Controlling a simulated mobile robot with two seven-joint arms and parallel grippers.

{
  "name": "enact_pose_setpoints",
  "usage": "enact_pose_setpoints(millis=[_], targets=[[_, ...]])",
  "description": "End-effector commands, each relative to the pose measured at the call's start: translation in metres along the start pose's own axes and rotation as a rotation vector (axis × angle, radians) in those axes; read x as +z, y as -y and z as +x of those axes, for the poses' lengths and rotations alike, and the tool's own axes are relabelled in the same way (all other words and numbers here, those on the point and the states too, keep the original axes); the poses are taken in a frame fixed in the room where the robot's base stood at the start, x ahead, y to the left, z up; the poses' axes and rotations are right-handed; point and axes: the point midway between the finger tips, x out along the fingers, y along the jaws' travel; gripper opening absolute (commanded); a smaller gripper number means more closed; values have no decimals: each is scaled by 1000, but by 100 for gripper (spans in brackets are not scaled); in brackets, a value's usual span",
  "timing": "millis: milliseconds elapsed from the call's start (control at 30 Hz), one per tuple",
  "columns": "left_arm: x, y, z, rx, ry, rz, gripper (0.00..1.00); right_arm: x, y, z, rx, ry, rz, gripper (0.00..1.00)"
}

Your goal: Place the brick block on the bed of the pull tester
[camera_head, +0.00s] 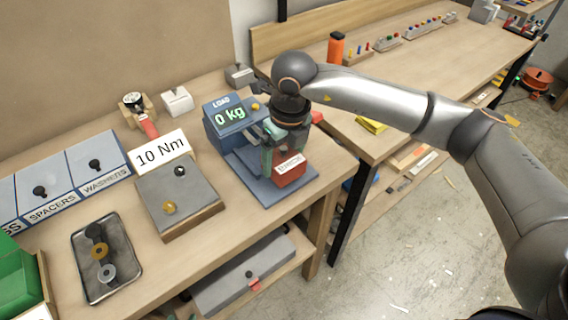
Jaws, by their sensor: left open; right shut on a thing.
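The brick block (291,170) is a small red block with a white label, at the front right of the pull tester. My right gripper (279,158) points down over it and is shut on it. The pull tester is a blue machine with a display (229,116) reading 0 kg and a flat bed (252,183). The block is over the right part of the bed; I cannot tell if it touches it. My gripper and arm hide part of the tester behind. My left gripper is not in view.
Left of the tester stand a fixture plate (192,207) and a 10 Nm sign (160,151). A dark tray (126,267) with washers, labelled drawers (96,160) and a green bin (20,270) are farther left. An orange bottle (335,47) stands on the back bench.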

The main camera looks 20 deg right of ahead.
Motion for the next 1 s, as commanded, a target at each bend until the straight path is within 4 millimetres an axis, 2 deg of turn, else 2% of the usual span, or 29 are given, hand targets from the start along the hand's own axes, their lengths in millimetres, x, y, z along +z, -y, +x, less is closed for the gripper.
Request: enact_pose_setpoints(millis=[100, 167, 533, 567, 667, 1000], targets=[[-1, 0, -1, 0, 0, 0, 50, -4, 0, 19, 1, -4, 1, 4], [-1, 0, -1, 0, 0, 0, 50, -4, 0, 24, 2, -2, 0, 4], [3, 0, 2, 0, 0, 0, 50, -5, 0, 30, 1, 0, 0, 4], [2, 0, 2, 0, 0, 0, 50, -5, 0, 30, 1, -2, 0, 89], [2, 0, 1, 0, 0, 0, 50, -5, 0, 29, 1, -2, 1, 100], [-3, 0, -3, 0, 0, 0, 50, -4, 0, 23, 1, -2, 1, 100]])
